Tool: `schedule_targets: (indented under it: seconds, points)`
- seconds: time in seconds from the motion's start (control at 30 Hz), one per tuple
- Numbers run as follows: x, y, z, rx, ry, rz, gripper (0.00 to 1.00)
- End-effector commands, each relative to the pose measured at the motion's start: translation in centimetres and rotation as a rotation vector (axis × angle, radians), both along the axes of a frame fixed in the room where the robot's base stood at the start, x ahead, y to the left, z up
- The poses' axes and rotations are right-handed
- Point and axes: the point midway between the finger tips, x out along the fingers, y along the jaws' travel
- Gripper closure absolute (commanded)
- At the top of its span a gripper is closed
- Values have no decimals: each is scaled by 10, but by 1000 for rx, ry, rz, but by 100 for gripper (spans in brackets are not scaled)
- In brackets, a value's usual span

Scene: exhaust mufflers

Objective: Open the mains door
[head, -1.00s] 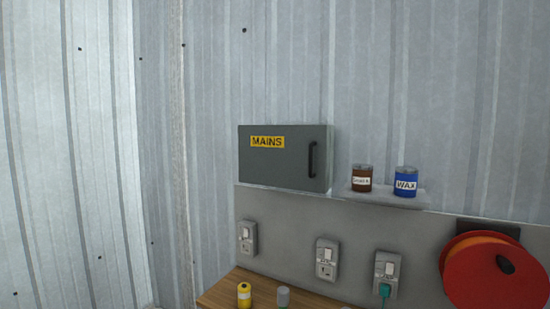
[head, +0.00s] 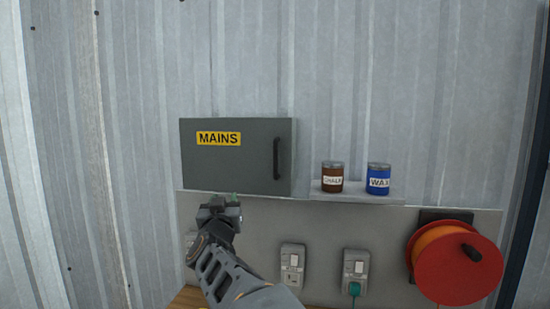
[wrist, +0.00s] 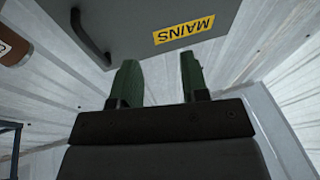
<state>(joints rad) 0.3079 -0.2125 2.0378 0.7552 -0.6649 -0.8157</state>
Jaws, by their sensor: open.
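The grey mains box (head: 225,165) is mounted on the corrugated wall, with its door shut and a yellow MAINS label (head: 218,138). Its black vertical handle (head: 277,159) is on the right side of the door. My gripper (head: 230,200) is just below the box's lower edge, left of the handle. In the wrist view, my gripper (wrist: 157,80) is open and empty, its two green fingers apart. The wrist view is turned over, so the door (wrist: 135,20) and its handle (wrist: 90,38) show at the top, with the label (wrist: 184,29) upside down.
A shelf (head: 355,197) right of the box holds a brown chalk tin (head: 332,178) and a blue wax tin (head: 378,179). Sockets (head: 292,265) and a red-orange reel (head: 458,262) are on the panel below. Space in front of the door looks clear.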

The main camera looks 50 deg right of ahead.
Motion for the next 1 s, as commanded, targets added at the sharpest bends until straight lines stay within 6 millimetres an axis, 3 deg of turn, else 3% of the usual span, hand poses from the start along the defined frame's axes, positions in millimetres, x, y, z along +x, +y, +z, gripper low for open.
schedule_targets:
  seconds: [0.03,0.1,0.37,1.0]
  points:
    - [-8,-18,11,-24,-38,-94,59]
    - [-21,-36,22,-53,-77,-209,59]
    - [-46,-73,42,-96,-132,-426,59]
    - [-13,-167,85,-97,-135,-434,59]
